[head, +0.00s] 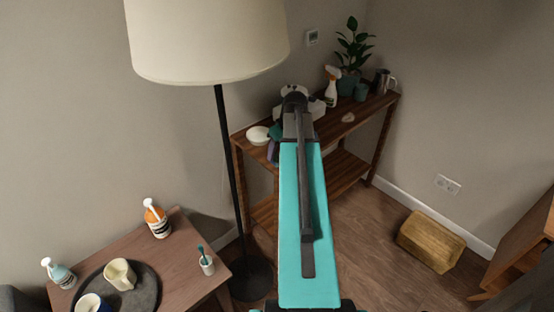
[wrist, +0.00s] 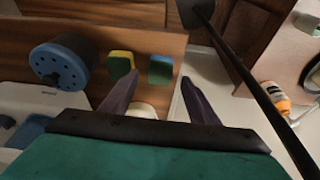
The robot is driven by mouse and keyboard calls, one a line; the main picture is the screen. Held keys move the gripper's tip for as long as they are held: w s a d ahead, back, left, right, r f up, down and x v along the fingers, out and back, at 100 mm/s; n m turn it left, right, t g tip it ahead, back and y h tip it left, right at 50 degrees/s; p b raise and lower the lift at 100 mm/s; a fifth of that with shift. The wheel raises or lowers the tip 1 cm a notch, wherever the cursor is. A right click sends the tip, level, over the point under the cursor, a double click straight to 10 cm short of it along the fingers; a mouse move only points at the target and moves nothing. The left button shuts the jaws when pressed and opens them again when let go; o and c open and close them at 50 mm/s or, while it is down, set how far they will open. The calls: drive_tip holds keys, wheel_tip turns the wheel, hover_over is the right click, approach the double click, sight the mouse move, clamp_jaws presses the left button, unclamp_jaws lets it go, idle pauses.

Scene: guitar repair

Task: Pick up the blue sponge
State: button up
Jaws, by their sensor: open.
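The blue sponge (wrist: 161,70), with a darker green layer, lies on the wooden shelf top in the wrist view. It shows between and beyond the two dark fingertips of my gripper (wrist: 160,78). The fingers are spread apart with nothing held. A yellow and green sponge (wrist: 121,65) lies just left of the blue one, by the left fingertip. In the head view my arm covers part of the shelf (head: 338,172), and I cannot make out the sponges there.
In the wrist view, a blue round container with holes (wrist: 62,65) stands left of the sponges. The shelf also holds a white bowl (head: 258,135), a spray bottle (head: 331,88) and a plant (head: 353,45). A floor lamp (head: 228,150) stands close left of my arm.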

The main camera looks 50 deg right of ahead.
sight(277, 157)
drive_tip(key=shift+p+x, duration=0.35)
drive_tip(key=shift+x, duration=1.4)
drive_tip(key=shift+s, duration=0.1)
drive_tip(key=c, duration=1.2)
drive_tip(key=shift+o, duration=0.2)
